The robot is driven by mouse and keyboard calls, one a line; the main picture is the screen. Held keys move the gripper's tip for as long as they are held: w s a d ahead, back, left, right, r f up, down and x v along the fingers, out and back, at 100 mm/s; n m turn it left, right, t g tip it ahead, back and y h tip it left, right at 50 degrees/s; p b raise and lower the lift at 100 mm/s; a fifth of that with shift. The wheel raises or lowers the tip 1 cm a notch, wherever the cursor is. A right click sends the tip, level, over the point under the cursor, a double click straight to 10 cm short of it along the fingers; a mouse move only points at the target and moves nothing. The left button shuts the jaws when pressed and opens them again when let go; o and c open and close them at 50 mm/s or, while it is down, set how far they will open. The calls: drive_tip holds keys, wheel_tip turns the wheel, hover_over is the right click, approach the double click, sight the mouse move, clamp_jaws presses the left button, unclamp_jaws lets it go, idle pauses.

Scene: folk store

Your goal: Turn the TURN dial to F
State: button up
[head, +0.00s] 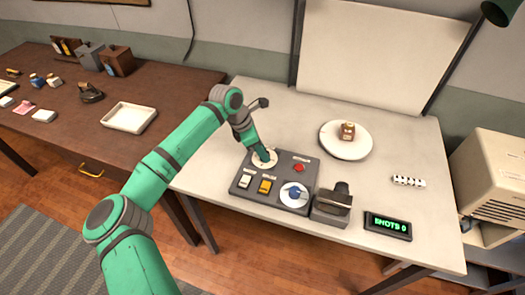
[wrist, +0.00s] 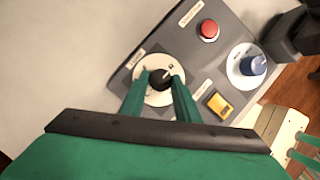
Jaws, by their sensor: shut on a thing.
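A dark control panel (head: 279,174) lies on the pale table. At its far left corner is a cream dial (head: 272,163) with a black knob; in the wrist view the cream disc (wrist: 147,96) and black knob (wrist: 160,82) show clearly. My gripper (head: 263,154) points down onto this dial. In the wrist view its green fingers (wrist: 160,80) are shut on the black knob, one on each side. A second dial with a blue knob (head: 294,194) sits at the panel's near right; it also shows in the wrist view (wrist: 253,65). The labels and dial letters are too small to read.
The panel also has a red button (head: 299,168), a white switch (head: 245,181) and a yellow switch (head: 264,187). A dark device (head: 333,206) stands right of it, near a green-lit display (head: 388,225). A plate (head: 346,152) holds a small brown item (head: 347,131).

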drive_tip(key=shift+d+n, duration=0.1)
drive_tip(key=shift+n, duration=0.2)
drive_tip(key=n, duration=0.1)
drive_tip(key=n+t, duration=0.1)
drive_tip(key=n, duration=0.1)
drive_tip(key=shift+s+n+t+y, duration=0.2)
drive_tip(key=shift+n+t+y, duration=0.1)
drive_tip(key=n, duration=0.2)
drive_tip(key=n+t+y, duration=0.1)
drive_tip(key=n, duration=0.1)
drive_tip(key=shift+s+d+n, duration=0.1)
drive_tip(key=shift+d+n, duration=0.1)
drive_tip(key=shift+n, duration=0.1)
drive_tip(key=n, duration=0.1)
drive_tip(key=n+y, duration=0.1)
drive_tip(key=n, duration=0.1)
drive_tip(key=n+t+y, duration=0.1)
drive_tip(key=n, duration=0.1)
drive_tip(key=shift+d, duration=0.25)
drive_tip(key=shift+n+y, duration=0.7)
drive_tip(key=shift+n, duration=1.1)
drive_tip(key=o, duration=1)
drive_tip(key=shift+o, duration=0.2)
drive_tip(key=shift+s, duration=0.1)
